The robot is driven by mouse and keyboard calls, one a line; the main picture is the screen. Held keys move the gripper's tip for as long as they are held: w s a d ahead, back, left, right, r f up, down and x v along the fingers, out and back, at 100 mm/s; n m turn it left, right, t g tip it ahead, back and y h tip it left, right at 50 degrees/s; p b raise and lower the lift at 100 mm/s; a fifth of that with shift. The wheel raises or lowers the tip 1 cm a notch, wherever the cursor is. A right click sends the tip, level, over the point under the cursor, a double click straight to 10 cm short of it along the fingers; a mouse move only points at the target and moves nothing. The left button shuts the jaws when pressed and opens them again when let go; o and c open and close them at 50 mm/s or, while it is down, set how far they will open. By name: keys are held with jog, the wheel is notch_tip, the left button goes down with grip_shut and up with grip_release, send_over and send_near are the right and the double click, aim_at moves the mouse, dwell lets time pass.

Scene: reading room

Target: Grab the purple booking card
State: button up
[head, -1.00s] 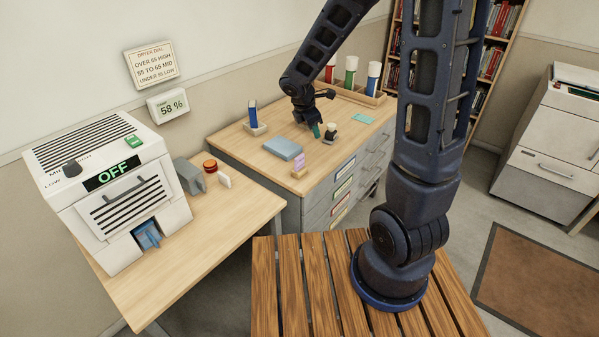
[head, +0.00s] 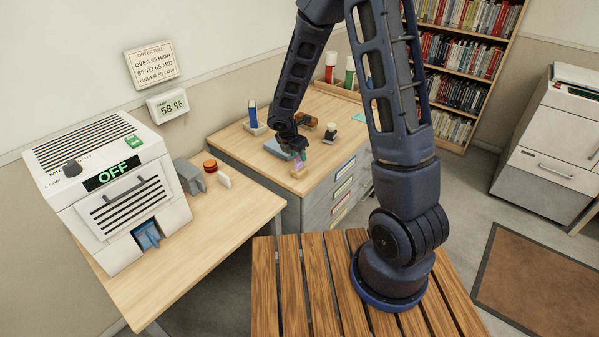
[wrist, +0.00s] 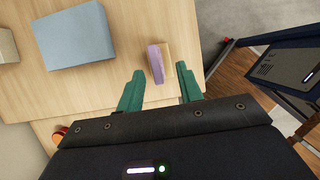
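The purple booking card (wrist: 155,64) stands in a small wooden holder (wrist: 165,62) on the wooden cabinet top. In the head view the card (head: 299,165) is small and partly covered by my gripper (head: 300,156). In the wrist view my gripper (wrist: 160,88) is open, with its two green fingers apart and nothing between the tips. The card and holder lie just beyond the fingertips, roughly in line with the gap. I cannot tell the height of the fingers above the card.
A blue-grey box (wrist: 75,38) lies left of the card. A small dark-topped stamp (head: 331,131) and a stand with a blue book (head: 252,115) are on the same top. A white dryer (head: 110,190) stands on the nearer table (head: 185,260). The cabinet's front edge is close to the card.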

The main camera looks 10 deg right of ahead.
aim_at(301, 168)
jog(key=shift+w+x, duration=0.15)
jog(key=shift+x, duration=1.25)
jog(key=shift+w+x, duration=0.15)
jog(key=shift+x, duration=1.2)
jog(key=shift+r, duration=0.1)
jog(key=shift+c, duration=0.3)
grip_shut()
